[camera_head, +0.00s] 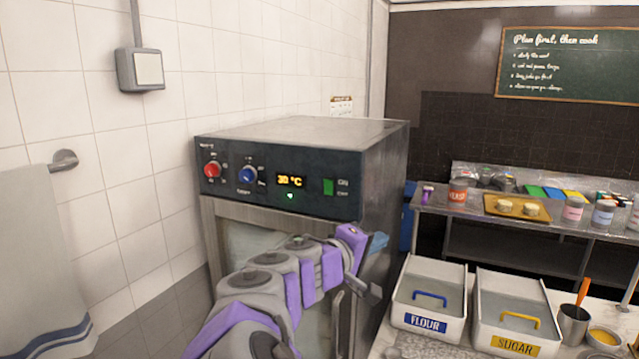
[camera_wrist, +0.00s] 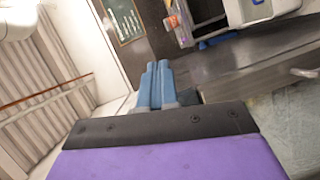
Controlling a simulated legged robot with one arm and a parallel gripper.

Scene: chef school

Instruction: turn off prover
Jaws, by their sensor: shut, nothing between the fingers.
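The prover (camera_head: 382,160) is a dark, boxy unit with a metal top and a glass door beneath its control panel. The panel has a red knob (camera_head: 212,170), a blue knob (camera_head: 247,175), a lit display (camera_head: 290,181) reading 30 °C, and a small green light below it. A green switch (camera_head: 328,187) sits at the panel's right beside ON and OFF labels. My arm crosses in front of the door. My gripper (camera_head: 379,242) is near the prover's right front edge, below and right of the switch, mostly hidden by my wrist. The wrist view shows its blue fingers (camera_wrist: 157,64) together and empty.
Flour (camera_head: 428,322) and sugar (camera_head: 508,340) bins stand on a counter to the right. A metal shelf (camera_head: 530,222) with jars and a tray is behind them. A tiled wall and hanging towel (camera_head: 42,260) are at left. The prover's door handle (camera_head: 338,310) is below my wrist.

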